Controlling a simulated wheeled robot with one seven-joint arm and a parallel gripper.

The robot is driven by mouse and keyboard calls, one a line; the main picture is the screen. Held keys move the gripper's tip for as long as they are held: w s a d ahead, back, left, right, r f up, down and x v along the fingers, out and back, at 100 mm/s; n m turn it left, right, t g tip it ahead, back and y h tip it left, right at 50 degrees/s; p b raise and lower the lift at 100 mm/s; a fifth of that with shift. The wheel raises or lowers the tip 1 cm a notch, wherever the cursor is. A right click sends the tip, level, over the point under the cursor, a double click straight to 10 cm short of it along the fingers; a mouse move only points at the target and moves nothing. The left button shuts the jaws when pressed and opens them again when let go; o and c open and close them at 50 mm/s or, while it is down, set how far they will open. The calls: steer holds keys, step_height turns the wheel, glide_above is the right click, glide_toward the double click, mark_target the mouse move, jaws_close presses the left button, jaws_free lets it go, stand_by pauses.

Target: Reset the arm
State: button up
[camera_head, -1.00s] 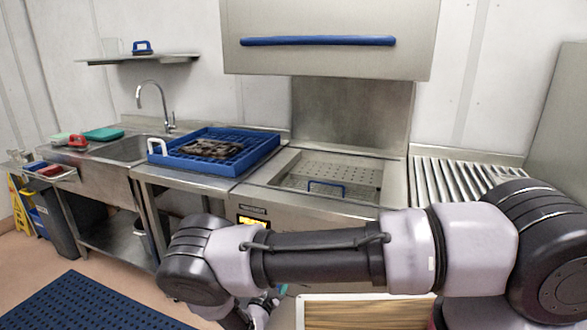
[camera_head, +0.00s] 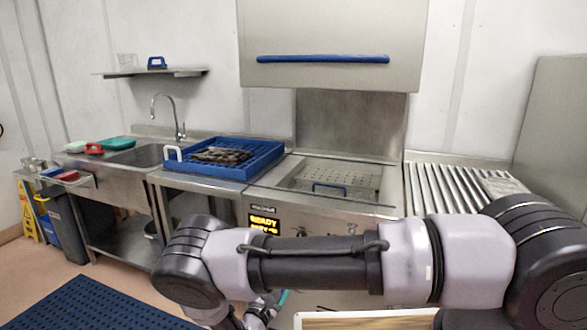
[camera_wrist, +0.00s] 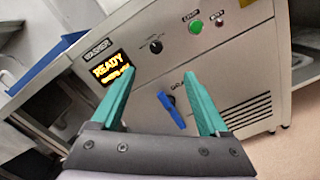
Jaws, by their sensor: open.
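My gripper (camera_wrist: 165,96) is open in the wrist view, with two green fingers apart and nothing between them. The front panel of the washer (camera_wrist: 222,60) is beyond the fingers, tilted in that view. It has a lit display (camera_wrist: 110,68) that reads READY, a black knob (camera_wrist: 155,46), a green button (camera_wrist: 195,27) and a blue handle (camera_wrist: 171,109) that shows between the fingers. I cannot tell whether a finger touches it. In the head view my arm (camera_head: 315,262) stretches across the lower right, bent downward at the left. The gripper is mostly hidden below it.
A blue rack (camera_head: 263,165) with dark items (camera_head: 222,155) stands on the counter left of the open washer (camera_head: 365,180). The raised hood (camera_head: 330,30) hangs above. A roller conveyor (camera_head: 440,190) is at right, a sink (camera_head: 145,155) at left. A wooden board's edge (camera_head: 365,315) shows at the bottom.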

steer(key=w+d+r+m+g+h, duration=0.1)
steer(key=d+r+m+g, duration=0.45)
steer(key=r, duration=0.45)
steer(key=d+r+m+g, duration=0.5)
steer(key=d+r+m, duration=0.1)
steer(key=r, duration=0.4)
steer(key=w+d+r+m+g+h, duration=0.1)
steer(key=d+r+m+g, duration=0.45)
steer(key=r, duration=0.45)
steer(key=s+d+r+m+t+y, duration=0.2)
steer(key=s+d+r+m+y, duration=0.1)
steer(key=s+r, duration=0.3)
steer(key=s+d+r+m+t+y, duration=0.2)
steer(key=s+d+r+m+y, duration=0.2)
steer(key=s+r, duration=0.3)
steer(key=s+d+r+m+t+y, duration=0.2)
steer(key=s+d+r+m+y, duration=0.1)
steer(key=r, duration=1)
steer(key=s+d+m, duration=0.1)
steer(key=s+d, duration=0.1)
steer(key=s, duration=0.1)
steer(key=shift+s+d+r+m+y, duration=0.15)
steer(key=shift+s+d+m+y, duration=0.15)
steer(key=shift+m+y, duration=0.1)
